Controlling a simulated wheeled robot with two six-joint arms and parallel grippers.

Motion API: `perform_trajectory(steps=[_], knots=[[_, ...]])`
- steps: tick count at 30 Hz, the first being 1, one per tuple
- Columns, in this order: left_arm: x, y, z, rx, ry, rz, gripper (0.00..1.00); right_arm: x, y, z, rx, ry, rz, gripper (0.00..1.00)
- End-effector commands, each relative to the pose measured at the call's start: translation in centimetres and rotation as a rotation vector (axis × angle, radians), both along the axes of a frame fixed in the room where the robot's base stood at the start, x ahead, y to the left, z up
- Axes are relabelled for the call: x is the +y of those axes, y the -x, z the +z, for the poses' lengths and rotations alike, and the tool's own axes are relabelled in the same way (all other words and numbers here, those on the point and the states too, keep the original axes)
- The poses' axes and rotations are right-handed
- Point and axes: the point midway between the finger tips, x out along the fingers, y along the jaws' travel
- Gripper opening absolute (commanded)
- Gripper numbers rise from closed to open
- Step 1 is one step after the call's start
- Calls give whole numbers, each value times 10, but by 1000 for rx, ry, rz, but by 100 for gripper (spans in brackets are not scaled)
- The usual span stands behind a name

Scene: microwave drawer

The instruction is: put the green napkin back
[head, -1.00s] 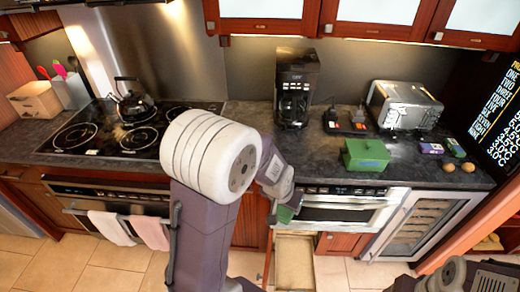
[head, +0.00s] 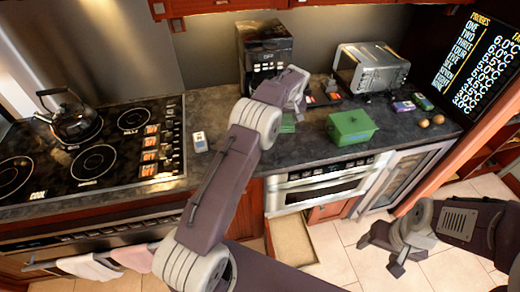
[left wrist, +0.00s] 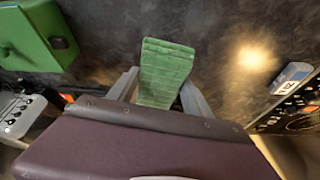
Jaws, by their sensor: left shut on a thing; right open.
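The green napkin (left wrist: 165,72) is a folded, checked cloth in the left wrist view. It stands out between the two fingers of my left gripper (left wrist: 162,92), which is shut on it. In the head view, part of the napkin (head: 287,123) shows below my left gripper (head: 297,104), over the countertop between the coffee maker and the green box. My arm hides some of it, and I cannot tell whether it touches the counter. My right gripper (head: 391,255) is open and empty, low over the floor at the right.
A green box (head: 351,127) stands on the dark counter, with a toaster oven (head: 369,67) behind it. The coffee maker (head: 263,55) is behind my left arm. A drawer (head: 292,247) below the microwave (head: 325,184) is pulled out. Counter left of my gripper is mostly free.

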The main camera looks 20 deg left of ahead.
Motion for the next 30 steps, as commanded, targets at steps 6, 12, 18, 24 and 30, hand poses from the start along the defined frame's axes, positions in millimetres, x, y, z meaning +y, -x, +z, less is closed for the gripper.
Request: perform_trajectory(steps=[6, 12, 18, 24, 30], knots=[[9, -18, -5, -17, -14, 146, 26, 0, 0, 4, 0, 0, 0, 69], [11, -20, -5, -25, -16, 194, 26, 0, 0, 5, 0, 0, 0, 69], [15, -17, -10, -24, -17, 196, 26, 0, 0, -4, 0, 0, 0, 69], [22, 1, -22, -24, -15, 195, 26, 0, 0, -22, 0, 0, 0, 69], [38, 30, -36, -25, -16, 194, 26, 0, 0, -17, 0, 0, 0, 69]])
